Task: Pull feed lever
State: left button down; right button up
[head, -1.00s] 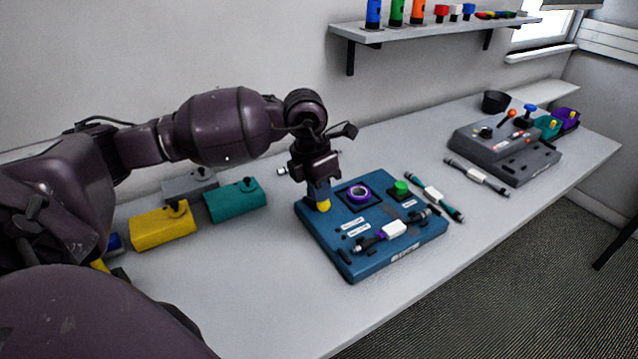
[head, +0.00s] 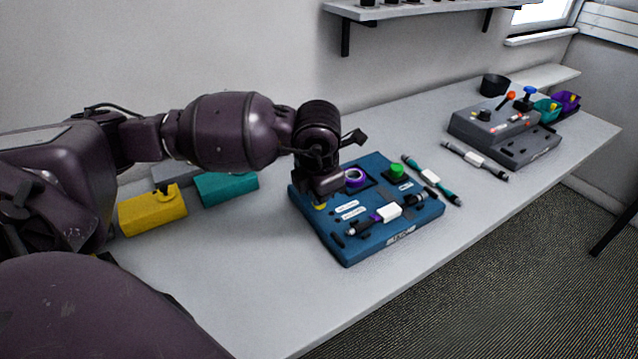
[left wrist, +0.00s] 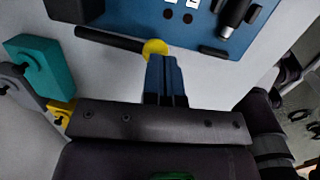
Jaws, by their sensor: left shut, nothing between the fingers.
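The blue panel (head: 385,240) lies on the table, with a lever at its left end that has a black rod (left wrist: 105,40) and a yellow ball knob (left wrist: 155,47). The knob also shows in the head view (head: 319,206), just below my left gripper. My left gripper (left wrist: 165,66) is shut and empty. Its blue fingertips are right at the knob, apparently touching it; they do not hold it. In the head view the gripper body hides the fingers and most of the lever. My right gripper is not in view.
The panel also bears a purple ring (head: 355,178), a green button (head: 397,172) and a cable with a white connector (head: 389,212). A teal cable (head: 432,180) lies beside it. Yellow (head: 153,212) and teal (head: 226,188) boxes stand left. A grey machine (head: 505,135) stands right.

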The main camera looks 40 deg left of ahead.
pick_arm(q)
jog(key=shift+s+d+f+b, duration=0.1)
jog(key=shift+d+f+b, duration=0.1)
jog(key=shift+f, duration=0.35)
jog(key=shift+s+d+f+b, duration=0.1)
jog(key=shift+d+f, duration=0.05)
jog(key=shift+f, duration=0.55)
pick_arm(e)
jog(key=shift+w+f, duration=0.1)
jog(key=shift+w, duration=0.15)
pick_arm(q)
jog(key=shift+s+d+f, duration=0.1)
jog(key=shift+f, duration=0.15)
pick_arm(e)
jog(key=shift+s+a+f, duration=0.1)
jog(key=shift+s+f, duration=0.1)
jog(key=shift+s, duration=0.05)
pick_arm(q)
jog(key=shift+r, duration=0.15)
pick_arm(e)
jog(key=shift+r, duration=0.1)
